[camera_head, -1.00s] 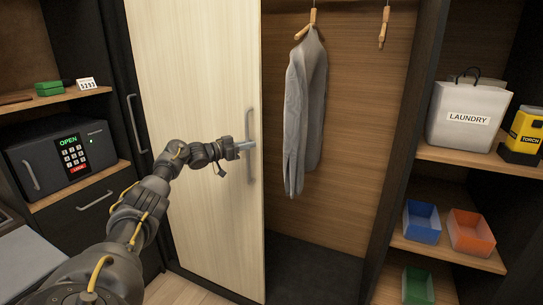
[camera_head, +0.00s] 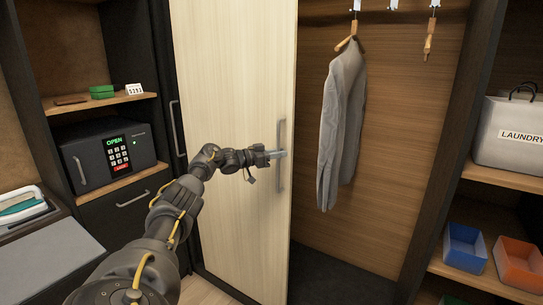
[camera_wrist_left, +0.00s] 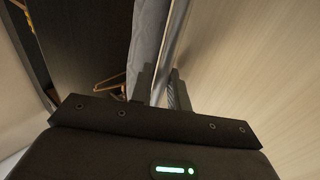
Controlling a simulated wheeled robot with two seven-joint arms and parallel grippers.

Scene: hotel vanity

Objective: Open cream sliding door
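The cream sliding door (camera_head: 235,80) is a tall pale wood-grain panel left of centre. Wardrobe space stands open to the right of its edge. Its long vertical grey handle (camera_head: 281,180) sits near that right edge. My left gripper (camera_head: 280,154) reaches across the door from the left and is at the middle of the handle. In the left wrist view, the handle bar (camera_wrist_left: 177,35) runs down between the two fingers (camera_wrist_left: 162,88), which are closed around it. The door face fills the right of that view. My right gripper is not in view.
A grey jacket (camera_head: 343,125) hangs in the open wardrobe. A safe (camera_head: 104,158) sits on the left shelf, beside a dark vertical handle (camera_head: 177,128). Right shelves hold a laundry bag (camera_head: 508,145), a blue bin (camera_head: 465,248) and an orange bin (camera_head: 518,264).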

